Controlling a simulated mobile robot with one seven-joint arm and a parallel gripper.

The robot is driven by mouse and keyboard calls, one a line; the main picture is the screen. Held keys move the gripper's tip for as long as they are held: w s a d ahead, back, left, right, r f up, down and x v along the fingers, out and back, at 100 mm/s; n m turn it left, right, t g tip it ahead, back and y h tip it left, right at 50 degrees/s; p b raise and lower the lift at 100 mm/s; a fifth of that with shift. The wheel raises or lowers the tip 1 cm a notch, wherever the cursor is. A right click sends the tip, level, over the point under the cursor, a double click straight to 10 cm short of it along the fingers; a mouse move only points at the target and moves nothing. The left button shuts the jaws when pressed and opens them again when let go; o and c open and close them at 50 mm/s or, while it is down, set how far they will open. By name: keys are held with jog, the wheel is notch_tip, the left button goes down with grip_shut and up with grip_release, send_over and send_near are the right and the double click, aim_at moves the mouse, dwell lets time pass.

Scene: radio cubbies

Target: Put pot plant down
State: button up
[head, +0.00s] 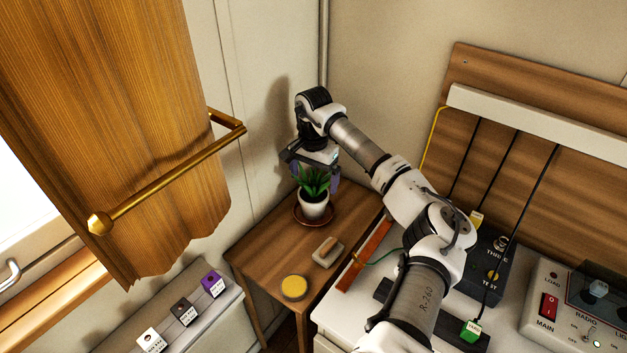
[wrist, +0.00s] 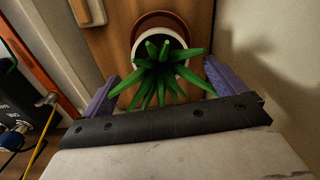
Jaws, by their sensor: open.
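The pot plant (head: 313,204) is a green spiky plant in a white pot. It stands upright on a brown saucer (head: 299,217) on the small wooden table (head: 265,238). My gripper (head: 311,178) is right behind and over the plant at the table's far corner. In the wrist view the plant (wrist: 160,70) sits between the two purple fingers of my gripper (wrist: 163,82), which are spread apart with gaps on both sides of the pot. The leaves hide part of the pot, and the saucer shows behind its rim.
A yellow-topped round tin (head: 294,288) and a brush-like block (head: 328,252) lie nearer on the table. A brass rail (head: 170,182) with an orange curtain hangs at left. A white counter with radio gear (head: 575,310) stands at right. Walls close off the far corner.

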notch_tip(320, 180, up, 11)
jog(key=shift+f+b, duration=0.1)
jog(key=shift+b, duration=0.8)
jog(key=shift+s+f, duration=0.1)
dwell(0.7)
